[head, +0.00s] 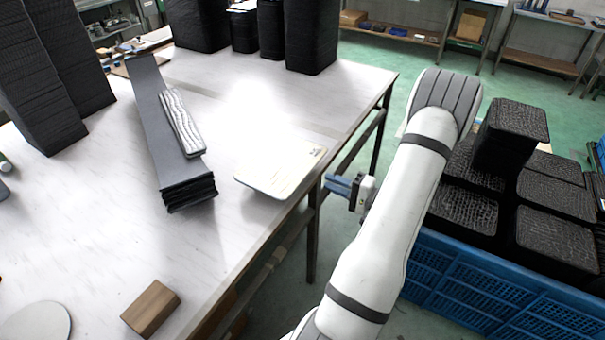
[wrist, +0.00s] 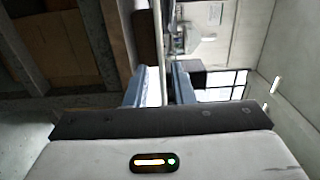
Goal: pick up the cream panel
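The cream panel (head: 280,170) is a thin, flat plate with rounded corners. It lies on the white table, with its near right side at the table's right edge. My gripper (head: 326,182) has blue fingers and is just off that edge, right of the panel, pointing left at it. The fingers look a little apart from the panel. In the wrist view my gripper (wrist: 163,88) is open, with a narrow gap between the fingers. A thin pale upright strip in line with the gap may be the panel seen edge-on; I cannot tell for sure.
A long dark stack (head: 175,130) with a wavy grey panel (head: 180,122) on it stands left of the cream panel. A wooden block (head: 150,308) lies near the front. A blue crate (head: 470,285) of black textured stacks stands right of my arm.

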